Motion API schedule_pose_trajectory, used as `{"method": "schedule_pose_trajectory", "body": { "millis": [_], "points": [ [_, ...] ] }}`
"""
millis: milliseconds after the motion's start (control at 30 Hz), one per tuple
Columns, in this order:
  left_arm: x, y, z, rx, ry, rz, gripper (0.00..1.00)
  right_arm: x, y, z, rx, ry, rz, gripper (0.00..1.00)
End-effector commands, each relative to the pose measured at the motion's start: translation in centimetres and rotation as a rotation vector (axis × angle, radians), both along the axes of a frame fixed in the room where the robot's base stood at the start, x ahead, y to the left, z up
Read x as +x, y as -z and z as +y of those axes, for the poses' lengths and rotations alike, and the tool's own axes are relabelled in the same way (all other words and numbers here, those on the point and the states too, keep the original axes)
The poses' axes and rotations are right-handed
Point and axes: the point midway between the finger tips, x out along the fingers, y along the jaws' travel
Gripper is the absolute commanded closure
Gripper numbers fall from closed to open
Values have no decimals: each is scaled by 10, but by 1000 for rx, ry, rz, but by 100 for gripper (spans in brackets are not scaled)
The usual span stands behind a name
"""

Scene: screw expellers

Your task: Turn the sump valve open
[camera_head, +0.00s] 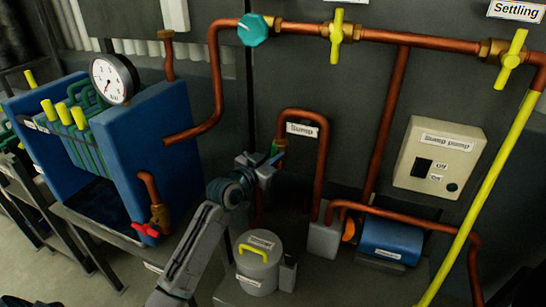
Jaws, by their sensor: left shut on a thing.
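The copper sump pipe (323,165) arches up beside a white label reading "Sump" (302,130). At its left end is the small sump valve (280,145), with a bit of green showing, probably its handle. My left gripper (266,163) is at this valve, shut on what looks like the handle. The gripper hides much of the valve, so the handle's angle cannot be told. My left arm reaches up to it from the bottom of the picture. My right gripper is not in view.
A grey lidded canister (257,275) with a yellow handle stands below the gripper. A blue pump (390,240) is to the right, under a "Sump pump" switch box (437,158). A blue filter press (160,125) with a gauge (113,78) and a red-handled valve (146,230) stands left.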

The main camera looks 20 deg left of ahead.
Motion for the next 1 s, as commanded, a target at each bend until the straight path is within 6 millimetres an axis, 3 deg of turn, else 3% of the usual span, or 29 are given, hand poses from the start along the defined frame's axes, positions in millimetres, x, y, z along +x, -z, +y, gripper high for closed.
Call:
{"method": "schedule_pose_trajectory", "body": {
  "millis": [200, 467, 500, 567, 867, 1000],
  "points": [
    [-1, 3, 1, -133, 3, 2, 100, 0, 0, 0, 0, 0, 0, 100],
    [-1, 3, 1, -140, 3, 3, 100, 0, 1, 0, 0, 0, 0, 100],
    [-1, 3, 1, -140, 3, 4, 75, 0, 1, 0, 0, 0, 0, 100],
    [-1, 3, 1, -139, 3, 3, 66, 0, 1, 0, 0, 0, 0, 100],
    [-2, 2, 2, -137, 1, 0, 66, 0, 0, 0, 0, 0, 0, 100],
    [-15, 3, 6, -132, 1, 0, 66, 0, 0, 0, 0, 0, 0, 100]
  ]
}}
